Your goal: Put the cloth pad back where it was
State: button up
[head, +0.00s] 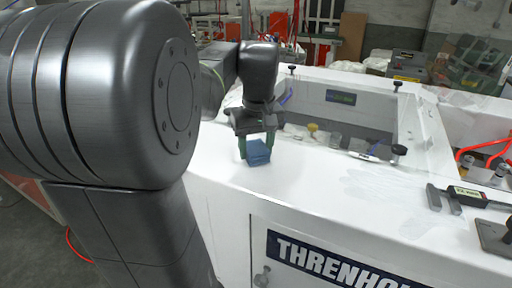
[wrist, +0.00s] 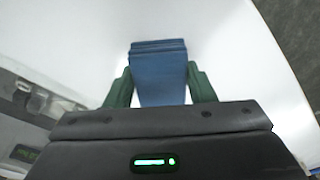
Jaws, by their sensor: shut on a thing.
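The cloth pad (head: 257,153) is a blue folded block. It is at my gripper's fingertips, low over the white machine top, in the head view. I cannot tell whether it touches the surface. In the wrist view the blue pad (wrist: 159,72) sits between the two green fingers. My gripper (head: 257,146) points down and is shut on the pad; its fingers also show in the wrist view (wrist: 160,85). The underside of the pad is hidden.
The white machine top (head: 330,190) is mostly clear right of the pad. A clear film glove (head: 390,190) lies flat there. A recessed window with knobs (head: 399,150) is behind.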

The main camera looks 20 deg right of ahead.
aim_at(258, 150)
jog(key=shift+f, duration=0.2)
jog(key=shift+f, duration=0.2)
jog(key=o, duration=0.9)
jog(key=shift+r, duration=0.2)
jog(key=r, duration=0.4)
jog(key=s+r, duration=0.1)
jog(key=r, duration=0.7)
jog(key=shift+s, duration=0.2)
jog(key=shift+a, duration=0.1)
